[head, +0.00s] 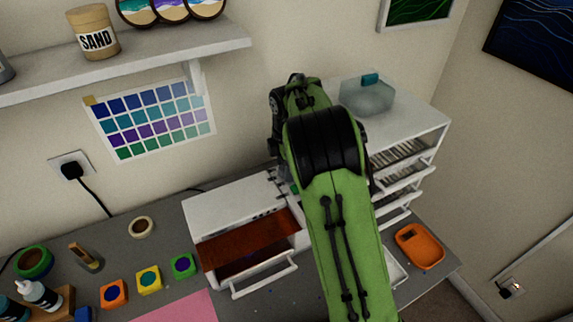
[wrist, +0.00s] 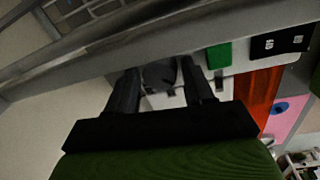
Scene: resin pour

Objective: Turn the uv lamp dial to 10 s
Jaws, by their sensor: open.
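The uv lamp (head: 232,212) is a white box with a red-orange window on the grey bench in the head view. Its right side is hidden behind my green arm, and its dial cannot be made out there. In the wrist view a dark grey round knob (wrist: 158,75), apparently the dial, shows on the white lamp face. My gripper (wrist: 160,68) is open, with one finger on each side of the knob. Whether the fingers touch it, and where the dial points, I cannot tell. A green square (wrist: 218,55) and a black display (wrist: 280,42) sit beside it; the display's marks are unreadable.
A white drawer cabinet (head: 408,135) with a translucent box (head: 367,97) on top stands behind and right of my arm. An orange tray (head: 420,246) lies at the bench's right. Small coloured pots (head: 149,280) and a pink mat (head: 185,307) lie at front left.

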